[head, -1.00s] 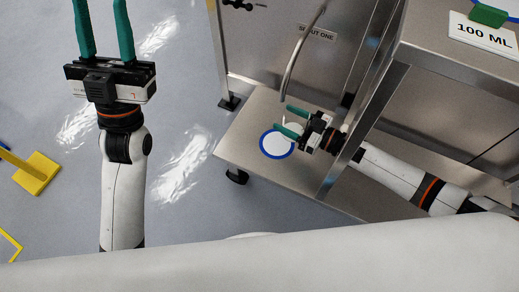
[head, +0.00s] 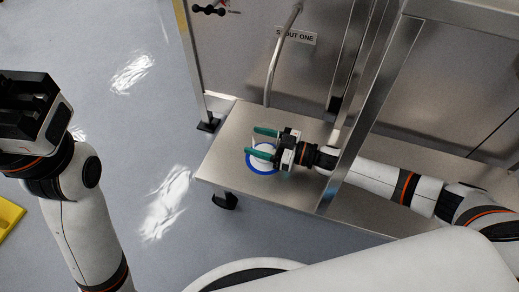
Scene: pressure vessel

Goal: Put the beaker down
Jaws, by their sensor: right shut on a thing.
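My right gripper (head: 258,143) is over the steel shelf (head: 232,150). It is shut on the beaker (head: 263,145), a small pale, see-through vessel that shows only faintly between the green fingers. The beaker is over or on a white disc with a blue rim (head: 262,170); I cannot tell whether its base touches.
A bent steel spout pipe (head: 281,55) comes down behind the right gripper, beside the "SPOUT ONE" label (head: 295,36). A steel frame post (head: 372,115) stands just right of the gripper, across my right arm. The shelf's front left is bare.

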